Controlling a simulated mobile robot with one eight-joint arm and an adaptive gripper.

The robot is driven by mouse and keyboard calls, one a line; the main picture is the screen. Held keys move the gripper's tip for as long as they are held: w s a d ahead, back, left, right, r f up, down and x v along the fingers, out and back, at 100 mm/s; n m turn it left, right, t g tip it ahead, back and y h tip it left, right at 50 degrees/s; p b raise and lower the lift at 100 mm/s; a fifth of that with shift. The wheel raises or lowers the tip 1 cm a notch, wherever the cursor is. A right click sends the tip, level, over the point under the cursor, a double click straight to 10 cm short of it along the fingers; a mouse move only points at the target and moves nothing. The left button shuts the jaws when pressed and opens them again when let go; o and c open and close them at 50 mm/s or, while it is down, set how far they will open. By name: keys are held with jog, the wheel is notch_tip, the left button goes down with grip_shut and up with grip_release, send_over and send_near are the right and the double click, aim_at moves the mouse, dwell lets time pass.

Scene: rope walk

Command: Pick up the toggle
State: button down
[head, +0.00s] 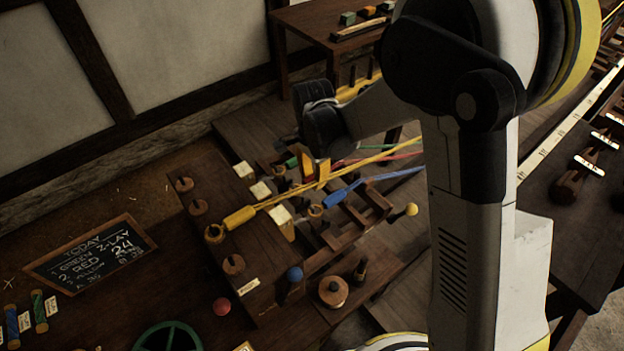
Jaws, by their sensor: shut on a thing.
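My gripper (317,175) is low over the wooden rope bench, its yellow fingers pointing down. It is shut on what looks like the red toggle (309,179), mostly hidden between the fingers. A red rope (385,157) runs right from behind the fingers. A yellow toggle (239,217) lies to the left on the bench at the end of a yellow rope. A blue toggle (336,197) lies just right of and below my gripper on a blue rope. A bit of a green toggle (291,162) shows left of the fingers.
A wooden block (235,265) with pegs and pale tags stands at front left. A chalkboard (91,260) lies left. A red ball (221,307), a blue-topped peg (294,274) and a spool (333,291) are near the front. A small table (310,22) stands at the back.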

aim_at(314, 177)
jog(key=shift+r, duration=0.1)
jog(key=shift+r, duration=0.3)
jog(key=r+p, duration=0.1)
jog(key=r, duration=0.3)
jog(key=shift+s+d+p, duration=0.1)
jog(key=shift+d+p, duration=0.1)
jog(key=shift+p, duration=0.15)
jog(key=s+d+r+p, duration=0.2)
jog(key=d+r, duration=0.4)
jog(key=d, duration=0.4)
jog(key=shift+s+d, duration=0.4)
jog(key=shift+s, duration=0.2)
jog(key=shift+a+r, duration=0.1)
jog(key=shift+r, duration=0.05)
